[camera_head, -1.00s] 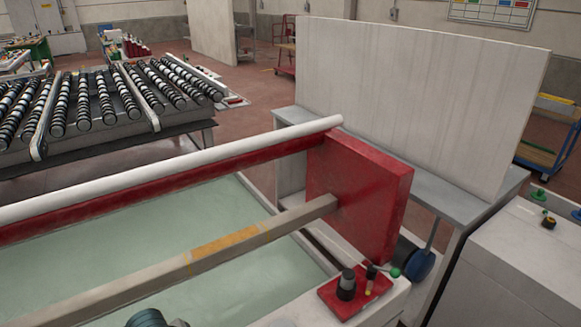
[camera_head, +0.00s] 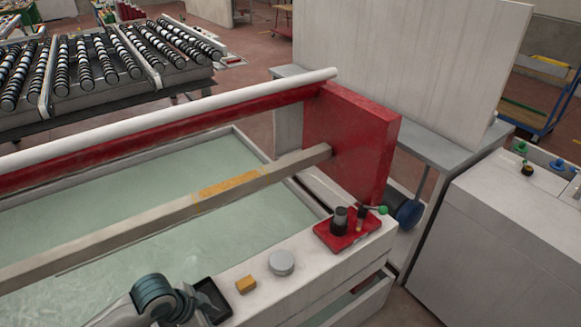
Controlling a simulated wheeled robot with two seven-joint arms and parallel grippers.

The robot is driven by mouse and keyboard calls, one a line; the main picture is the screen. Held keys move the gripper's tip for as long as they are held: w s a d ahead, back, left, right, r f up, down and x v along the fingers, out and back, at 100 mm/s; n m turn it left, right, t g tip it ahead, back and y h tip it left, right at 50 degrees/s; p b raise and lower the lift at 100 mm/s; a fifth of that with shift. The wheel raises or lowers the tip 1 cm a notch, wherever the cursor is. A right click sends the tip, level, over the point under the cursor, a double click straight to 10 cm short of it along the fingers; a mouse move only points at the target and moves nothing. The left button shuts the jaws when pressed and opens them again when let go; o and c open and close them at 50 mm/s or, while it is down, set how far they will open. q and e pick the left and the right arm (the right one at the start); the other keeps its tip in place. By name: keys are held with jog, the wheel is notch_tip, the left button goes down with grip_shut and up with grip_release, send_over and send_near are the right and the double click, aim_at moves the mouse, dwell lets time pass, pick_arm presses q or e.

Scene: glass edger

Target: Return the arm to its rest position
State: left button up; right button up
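A grey arm link with a dark teal ringed joint (camera_head: 155,294), which looks like part of my own arm, comes in at the bottom left. It is above the front edge of the glass edger. No gripper fingers can be made out on it, and neither of my grippers shows. The edger has a tank of pale green water (camera_head: 270,215), a grey beam (camera_head: 125,225) with a worn yellow patch and a red end block (camera_head: 352,140).
A white cabinet (camera_head: 500,225) stands right. A roller table (camera_head: 90,107) stands at the back left.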

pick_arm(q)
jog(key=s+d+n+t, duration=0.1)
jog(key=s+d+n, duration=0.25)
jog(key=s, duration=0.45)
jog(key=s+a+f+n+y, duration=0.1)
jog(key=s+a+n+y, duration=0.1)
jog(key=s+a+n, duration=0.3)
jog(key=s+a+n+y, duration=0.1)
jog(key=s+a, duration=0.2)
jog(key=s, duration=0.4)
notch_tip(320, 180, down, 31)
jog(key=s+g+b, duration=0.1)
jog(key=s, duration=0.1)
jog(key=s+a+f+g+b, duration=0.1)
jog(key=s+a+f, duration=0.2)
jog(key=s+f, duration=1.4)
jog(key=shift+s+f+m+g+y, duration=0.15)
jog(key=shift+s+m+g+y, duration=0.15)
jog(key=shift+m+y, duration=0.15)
